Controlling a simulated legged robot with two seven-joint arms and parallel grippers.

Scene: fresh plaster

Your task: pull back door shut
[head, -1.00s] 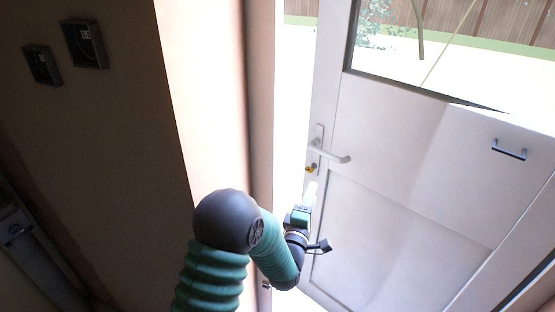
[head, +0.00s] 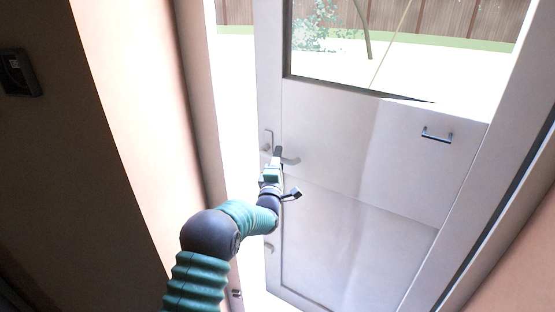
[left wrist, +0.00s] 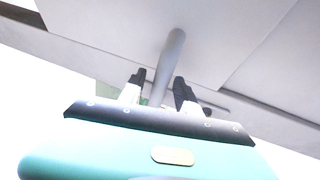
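The white back door (head: 330,140) stands partly open, with a bright gap along its left edge. Its lever handle (head: 291,160) is on the left side of the door. My left gripper (head: 277,152) is at the lever, partly covering it in the head view. In the left wrist view the door (left wrist: 110,30) fills the top, and the lever (left wrist: 173,55) runs down between the two spread fingers of my left gripper (left wrist: 160,88). The fingers look open, with a gap to the lever. Contact cannot be told. My right gripper is out of view.
A small metal pull bar (head: 437,138) is on the door's right part. The door frame post (head: 197,130) stands left of the gap, close to my left arm. A dark wall box (head: 18,72) is at far left. A fence (head: 440,18) shows outside.

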